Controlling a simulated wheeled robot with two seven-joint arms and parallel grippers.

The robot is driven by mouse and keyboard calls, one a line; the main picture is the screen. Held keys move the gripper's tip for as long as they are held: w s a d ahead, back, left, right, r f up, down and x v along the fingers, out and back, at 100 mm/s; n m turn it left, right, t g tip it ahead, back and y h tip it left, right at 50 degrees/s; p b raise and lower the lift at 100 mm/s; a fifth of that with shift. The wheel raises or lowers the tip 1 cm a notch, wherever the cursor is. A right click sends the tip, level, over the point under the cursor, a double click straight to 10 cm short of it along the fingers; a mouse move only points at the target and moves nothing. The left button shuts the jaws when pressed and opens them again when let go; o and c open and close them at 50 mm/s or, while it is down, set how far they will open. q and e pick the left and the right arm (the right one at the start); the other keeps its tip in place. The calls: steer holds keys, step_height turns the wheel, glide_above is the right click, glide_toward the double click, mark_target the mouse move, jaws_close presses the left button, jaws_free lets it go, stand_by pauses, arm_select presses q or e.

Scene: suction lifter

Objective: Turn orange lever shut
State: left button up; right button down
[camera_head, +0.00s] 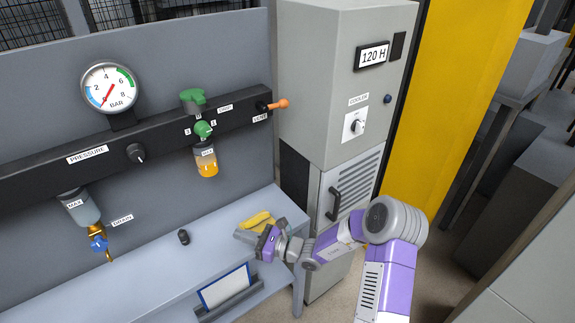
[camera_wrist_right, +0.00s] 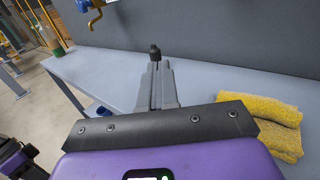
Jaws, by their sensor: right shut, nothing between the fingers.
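The orange lever (camera_head: 278,104) sticks out to the right at the right end of the black pipe bar on the back panel, beside a small label. Its handle lies roughly in line with the bar. My right gripper (camera_head: 258,243) is low over the workbench, well below the lever and apart from it. In the right wrist view its fingers (camera_wrist_right: 155,68) are together with nothing between them. The lever does not show in the right wrist view. My left gripper is in neither view.
A yellow cloth (camera_head: 257,219) lies on the workbench (camera_head: 150,270) close to my right gripper. A small black object (camera_head: 183,237) stands farther left. A clipboard (camera_head: 224,287) is at the front edge. The grey cooler cabinet (camera_head: 330,80) stands right of the panel.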

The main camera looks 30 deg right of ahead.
steer(key=w+d+r+m+t+h, duration=0.4)
steer(key=d+r+m+t+h, duration=0.25)
steer(key=d+r, duration=0.45)
steer(key=m+t+h+p, duration=0.1)
steer(key=m+t+h, duration=0.4)
steer(key=h, duration=0.2)
glide_toward(273, 105)
steer(key=w+d+f, duration=0.3)
steer(key=w, duration=0.1)
steer(key=shift+g, duration=0.35)
steer(key=r, duration=0.1)
steer(key=w+r, duration=0.1)
steer(key=r, duration=0.2)
steer(key=shift+w+d+r, duration=0.15)
steer(key=shift+w+d, duration=0.05)
steer(key=shift+d, duration=0.15)
